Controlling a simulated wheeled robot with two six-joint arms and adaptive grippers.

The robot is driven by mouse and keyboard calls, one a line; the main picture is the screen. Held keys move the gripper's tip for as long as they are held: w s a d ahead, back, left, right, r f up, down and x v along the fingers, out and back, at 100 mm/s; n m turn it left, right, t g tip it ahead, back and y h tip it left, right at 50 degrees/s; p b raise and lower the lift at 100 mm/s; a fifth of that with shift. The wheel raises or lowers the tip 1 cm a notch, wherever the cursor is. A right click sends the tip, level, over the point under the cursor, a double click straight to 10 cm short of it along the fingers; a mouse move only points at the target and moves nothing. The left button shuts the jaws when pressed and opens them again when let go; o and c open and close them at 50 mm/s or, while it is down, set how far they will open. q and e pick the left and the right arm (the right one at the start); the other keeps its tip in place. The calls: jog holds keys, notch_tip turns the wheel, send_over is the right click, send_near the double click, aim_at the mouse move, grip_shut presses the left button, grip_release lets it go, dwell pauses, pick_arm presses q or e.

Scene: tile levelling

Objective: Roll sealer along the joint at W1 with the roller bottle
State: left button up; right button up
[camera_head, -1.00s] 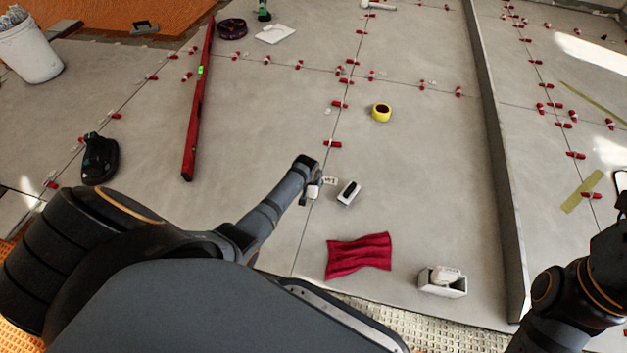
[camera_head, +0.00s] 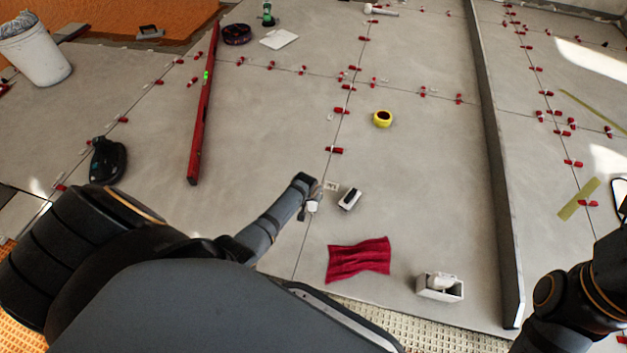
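My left gripper (camera_head: 309,196) reaches in over the tile joint beside the small W1 label (camera_head: 331,185). A small white piece, apparently the roller bottle (camera_head: 313,207), shows at its fingertips, and the gripper looks shut on it. The bottle's tip is over or on the joint (camera_head: 305,237) just below the label; contact is too small to tell. The fingers are mostly hidden by the wrist.
A white block with a dark top (camera_head: 350,198) lies right of the bottle. A red cloth (camera_head: 358,260) and a white box (camera_head: 440,288) lie nearer. Yellow tape (camera_head: 383,118), red clips (camera_head: 334,150) and a red level (camera_head: 203,110) lie farther off. A long grey bar (camera_head: 497,170) stands right.

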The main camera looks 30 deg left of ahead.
pick_arm(q)
jog(key=shift+s, duration=0.25)
jog(key=shift+s+d+p, duration=0.3)
jog(key=shift+s+p, duration=0.45)
jog(key=shift+s, duration=0.05)
jog(key=shift+s+d+p, duration=0.25)
jog(key=shift+s+p, duration=0.65)
jog(key=shift+s, duration=0.2)
jog(key=shift+s+d+p, duration=0.25)
jog(key=shift+s+p, duration=0.5)
jog(key=shift+s, duration=0.15)
